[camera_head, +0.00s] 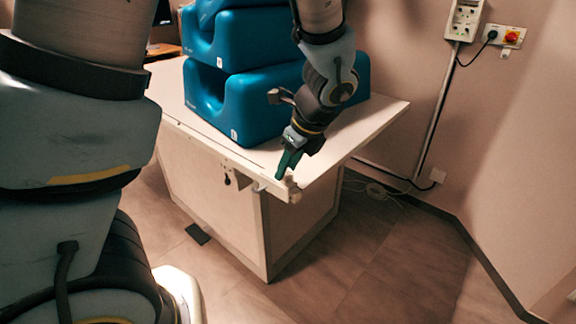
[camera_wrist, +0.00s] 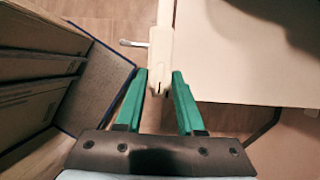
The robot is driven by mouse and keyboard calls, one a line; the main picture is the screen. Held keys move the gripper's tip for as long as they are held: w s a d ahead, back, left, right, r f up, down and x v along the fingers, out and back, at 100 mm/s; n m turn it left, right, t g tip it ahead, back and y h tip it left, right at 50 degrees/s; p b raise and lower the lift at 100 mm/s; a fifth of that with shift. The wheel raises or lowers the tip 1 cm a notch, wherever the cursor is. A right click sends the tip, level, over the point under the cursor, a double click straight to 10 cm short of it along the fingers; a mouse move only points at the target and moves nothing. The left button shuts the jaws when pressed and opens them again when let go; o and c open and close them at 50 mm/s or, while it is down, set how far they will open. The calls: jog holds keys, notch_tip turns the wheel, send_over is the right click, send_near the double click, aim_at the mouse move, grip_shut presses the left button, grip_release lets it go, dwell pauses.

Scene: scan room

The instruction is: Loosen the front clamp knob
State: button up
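The front clamp shows as a pale block (camera_head: 291,189) at the near corner of the white table in the head view. In the wrist view it is a cream piece (camera_wrist: 161,70) along the table edge, with a small metal lever or knob (camera_wrist: 133,43) sticking out to the left. I cannot tell which part is the turning knob. My gripper (camera_head: 287,168) points down at this corner with its green fingers. In the wrist view my gripper (camera_wrist: 160,82) is open, its fingers on either side of the cream piece's near end. Contact is not clear.
The white table (camera_head: 378,112) carries blue foam blocks (camera_head: 245,98) close behind my gripper. In the wrist view, a blue-edged panel and brown shelf-like surfaces (camera_wrist: 45,75) lie left of the fingers. The floor (camera_head: 390,270) to the right is clear, apart from a cable by the wall.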

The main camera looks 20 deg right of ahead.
grip_shut()
jog(key=shift+n+p, duration=0.4)
jog(key=shift+r+n+y+p, duration=0.15)
jog(key=shift+n+y+p, duration=0.35)
jog(key=shift+n+p, duration=0.45)
jog(key=n+g+p, duration=0.1)
jog(key=n, duration=0.1)
jog(key=n+g+p, duration=0.1)
jog(key=n, duration=0.1)
jog(key=shift+w+d+n+y, duration=0.1)
jog(key=shift+w+n+y, duration=0.1)
jog(key=shift+n+y, duration=0.2)
jog(key=n+g+p, duration=0.1)
jog(key=n, duration=0.1)
jog(key=n+g+p, duration=0.1)
jog(key=n, duration=0.2)
jog(key=shift+w+n+y, duration=0.15)
jog(key=shift+n+y, duration=0.1)
jog(key=shift+y, duration=0.05)
jog(key=n+g+p, duration=0.1)
jog(key=n+g, duration=0.1)
jog(key=n, duration=0.2)
jog(key=shift+n, duration=0.4)
